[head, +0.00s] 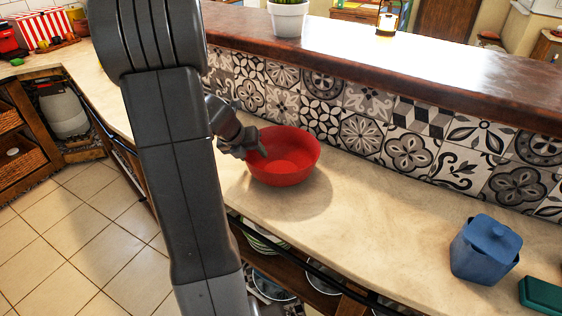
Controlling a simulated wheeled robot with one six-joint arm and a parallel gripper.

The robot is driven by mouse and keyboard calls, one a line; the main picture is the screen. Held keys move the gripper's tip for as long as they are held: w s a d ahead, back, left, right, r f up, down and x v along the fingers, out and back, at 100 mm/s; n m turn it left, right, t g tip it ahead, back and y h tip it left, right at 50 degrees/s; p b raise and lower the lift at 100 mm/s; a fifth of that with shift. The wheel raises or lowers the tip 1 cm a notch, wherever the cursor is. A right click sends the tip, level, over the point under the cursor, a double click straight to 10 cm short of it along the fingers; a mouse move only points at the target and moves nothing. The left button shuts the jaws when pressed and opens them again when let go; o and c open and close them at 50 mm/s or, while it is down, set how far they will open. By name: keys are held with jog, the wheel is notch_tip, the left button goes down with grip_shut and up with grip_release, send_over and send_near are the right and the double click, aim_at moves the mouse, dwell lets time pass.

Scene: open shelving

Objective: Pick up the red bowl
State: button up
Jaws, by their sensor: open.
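The red bowl (287,172) stands upright on the beige countertop, close to the patterned tile wall. It looks empty. My gripper (259,147) is at the left rim of the bowl, with its fingertips over or at the rim. The jaws are open, and I cannot tell from this view whether a finger is inside the bowl or touching it. My dark grey arm stands in front and hides the counter to the left of the gripper.
A blue lidded container (484,252) and a green box (543,295) stand at the right on the countertop (385,225). The counter between them and the bowl is clear. A raised wooden ledge (420,72) with a white plant pot (288,18) runs behind. Dishes sit on shelves below.

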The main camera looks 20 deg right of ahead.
jog(key=shift+c, duration=0.4)
grip_shut()
jog(key=shift+r, duration=0.1)
